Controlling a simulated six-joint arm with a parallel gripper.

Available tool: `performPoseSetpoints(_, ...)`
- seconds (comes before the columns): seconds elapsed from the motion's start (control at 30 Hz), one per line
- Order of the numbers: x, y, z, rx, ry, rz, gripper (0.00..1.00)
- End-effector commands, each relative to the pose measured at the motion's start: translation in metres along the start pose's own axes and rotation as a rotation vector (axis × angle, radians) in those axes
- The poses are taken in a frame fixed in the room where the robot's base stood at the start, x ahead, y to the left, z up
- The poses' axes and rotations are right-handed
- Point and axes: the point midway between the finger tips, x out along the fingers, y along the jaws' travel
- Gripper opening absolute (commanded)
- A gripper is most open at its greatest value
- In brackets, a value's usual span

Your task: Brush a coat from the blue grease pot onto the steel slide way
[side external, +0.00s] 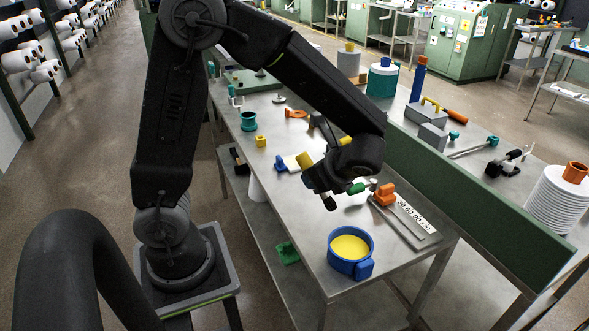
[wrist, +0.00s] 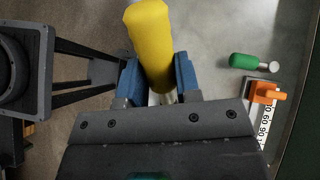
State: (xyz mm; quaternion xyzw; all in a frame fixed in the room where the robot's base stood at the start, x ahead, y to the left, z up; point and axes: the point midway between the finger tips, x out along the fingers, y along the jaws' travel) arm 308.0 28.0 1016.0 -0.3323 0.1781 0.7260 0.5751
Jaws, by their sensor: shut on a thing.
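My gripper (side external: 320,174) is shut on a yellow-handled tool (wrist: 150,40), held between its blue-padded fingers. A short metal part of the tool shows between the fingers; its far end is hidden, so I cannot see any bristles. The blue grease pot (side external: 336,261), filled with yellow grease (side external: 350,246), stands near the table's front end, below and right of my gripper in the side view. The steel slide way (side external: 398,229) lies on the table to the right, with a number scale and an orange block (side external: 385,194) at its far end. It also shows in the wrist view (wrist: 257,86).
A green-handled piece with a metal end (side external: 357,188) lies beside the slide way, also in the wrist view (wrist: 243,61). A long green rail (side external: 470,195) borders the table's right side. Several small parts, including a teal cup (side external: 248,121), stand farther back.

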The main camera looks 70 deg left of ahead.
Motion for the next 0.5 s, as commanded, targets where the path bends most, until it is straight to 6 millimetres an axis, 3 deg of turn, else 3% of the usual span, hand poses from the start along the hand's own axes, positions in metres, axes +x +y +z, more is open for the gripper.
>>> performPoseSetpoints(0.1, -0.033, -0.002, -0.018, -0.013, -0.120, -0.004, 0.10)
performPoseSetpoints(0.3, -0.076, 0.002, -0.036, -0.008, -0.250, -0.032, 0.10)
performPoseSetpoints(0.5, -0.088, 0.005, -0.042, -0.001, -0.284, -0.045, 0.10)
